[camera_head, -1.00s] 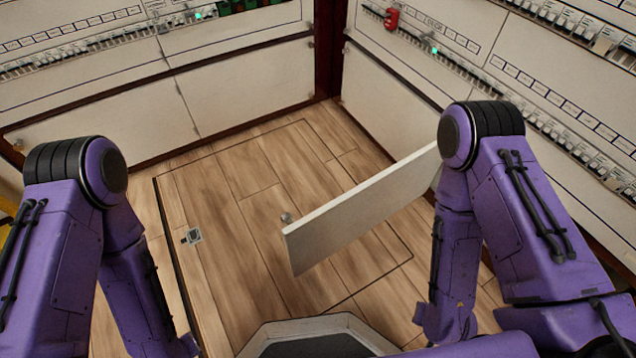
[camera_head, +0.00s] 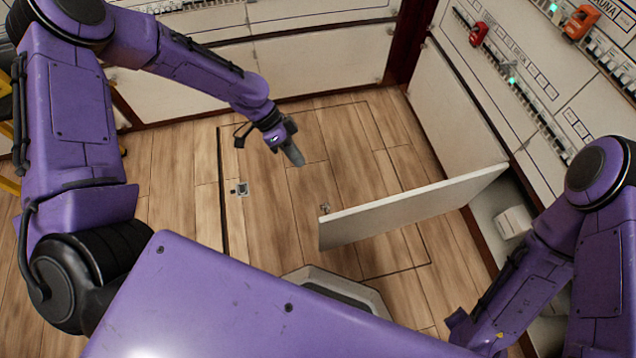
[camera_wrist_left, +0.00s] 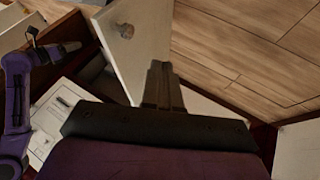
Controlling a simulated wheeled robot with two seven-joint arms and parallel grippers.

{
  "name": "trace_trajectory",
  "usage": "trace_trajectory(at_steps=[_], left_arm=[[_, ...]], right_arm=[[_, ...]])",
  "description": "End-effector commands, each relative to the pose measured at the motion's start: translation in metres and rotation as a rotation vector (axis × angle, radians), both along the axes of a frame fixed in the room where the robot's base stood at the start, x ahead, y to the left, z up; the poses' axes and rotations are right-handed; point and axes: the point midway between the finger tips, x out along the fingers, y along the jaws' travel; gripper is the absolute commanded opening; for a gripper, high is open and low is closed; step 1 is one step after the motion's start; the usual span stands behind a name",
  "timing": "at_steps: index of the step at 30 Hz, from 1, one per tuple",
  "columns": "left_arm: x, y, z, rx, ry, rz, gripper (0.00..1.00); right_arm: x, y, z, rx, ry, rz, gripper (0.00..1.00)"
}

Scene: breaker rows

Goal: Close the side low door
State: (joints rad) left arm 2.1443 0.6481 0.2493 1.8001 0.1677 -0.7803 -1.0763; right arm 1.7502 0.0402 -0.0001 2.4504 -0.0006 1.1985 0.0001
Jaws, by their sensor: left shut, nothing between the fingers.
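The side low door (camera_head: 410,212) is a white panel. It stands open, swung out from the right wall over the wood floor, with a small knob (camera_head: 325,208) near its free end. In the left wrist view the door (camera_wrist_left: 140,50) rises behind the fingers, with a knob at its top. My left gripper (camera_head: 297,158) is shut and empty, above the floor, left of and beyond the door's free end in the head view. It also shows in the left wrist view (camera_wrist_left: 162,75). My right arm is at the lower right; its fingers cannot be made out.
The open low compartment (camera_head: 490,215) at the right holds a small white box (camera_head: 512,222). Breaker rows (camera_head: 525,105) run along the right wall above. The floor (camera_head: 290,210) left of the door is clear, with a small metal plate (camera_head: 240,188) set in it.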

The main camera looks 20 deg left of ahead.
Motion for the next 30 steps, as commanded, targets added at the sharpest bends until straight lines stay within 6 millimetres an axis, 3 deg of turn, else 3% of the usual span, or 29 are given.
trace_trajectory(at_steps=[4, 17, 24, 30], left_arm=[[0.0, -0.003, -0.004, -0.018, -0.013, -0.039, 0.0], [-0.014, -0.055, -0.08, -0.014, -0.007, -0.036, 0.0], [-0.04, -0.077, -0.075, -0.015, -0.01, -0.035, 0.0], [-0.045, -0.08, -0.074, -0.015, -0.011, -0.034, 0.0]], right_arm=[[0.0, 0.0, -0.005, -0.001, -0.002, -0.001, 0.43], [0.0, 0.0, -0.042, -0.001, -0.002, -0.001, 0.43], [0.0, 0.0, -0.045, 0.0, -0.001, -0.001, 0.43], [0.0, 0.0, -0.045, 0.0, 0.0, -0.001, 0.43]])
